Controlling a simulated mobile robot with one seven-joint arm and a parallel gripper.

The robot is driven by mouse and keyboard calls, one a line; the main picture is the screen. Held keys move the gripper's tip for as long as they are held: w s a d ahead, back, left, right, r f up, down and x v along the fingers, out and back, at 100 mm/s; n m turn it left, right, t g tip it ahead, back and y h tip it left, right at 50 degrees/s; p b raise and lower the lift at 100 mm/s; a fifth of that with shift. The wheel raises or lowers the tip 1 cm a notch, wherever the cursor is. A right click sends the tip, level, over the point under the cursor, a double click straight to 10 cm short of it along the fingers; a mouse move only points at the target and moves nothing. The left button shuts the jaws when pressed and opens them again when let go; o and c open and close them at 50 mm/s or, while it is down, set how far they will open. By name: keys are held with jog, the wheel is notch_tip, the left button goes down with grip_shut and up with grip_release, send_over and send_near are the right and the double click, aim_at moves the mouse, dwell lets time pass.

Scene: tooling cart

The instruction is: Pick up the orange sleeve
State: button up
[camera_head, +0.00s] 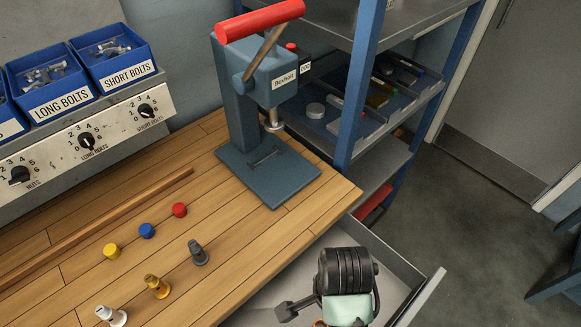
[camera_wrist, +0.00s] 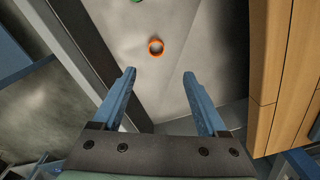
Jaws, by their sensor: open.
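The orange sleeve (camera_wrist: 155,46) is a small ring on the pale floor of the open drawer (camera_wrist: 190,50), in the upper middle of the wrist view. My gripper (camera_wrist: 160,75) is open and empty, its two blue fingers spread apart. In the picture the sleeve sits beyond the fingertips, roughly between their lines, and apart from them. In the head view my wrist is over the drawer (camera_head: 418,296) at the lower right, and the fingertips are hidden there. A small orange patch shows beside my wrist at the bottom edge; I cannot tell if it is the sleeve.
A green thing (camera_wrist: 136,2) is cut off at the wrist view's top edge. The wooden bench (camera_head: 225,245) borders the drawer and carries a press (camera_head: 268,175), coloured caps (camera_head: 147,230) and several bolt-like parts (camera_head: 157,286). A shelf unit (camera_head: 385,150) stands behind.

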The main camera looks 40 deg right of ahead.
send_near(321, 325)
jog(key=shift+s+a+f, duration=0.2)
jog(key=shift+s+f, duration=0.2)
jog(key=shift+f, duration=0.05)
jog(key=shift+w+f+b, duration=0.15)
jog(key=shift+f, duration=1.15)
jog(key=shift+w+f+b, duration=0.15)
jog(key=shift+f, duration=1.2)
grip_shut()
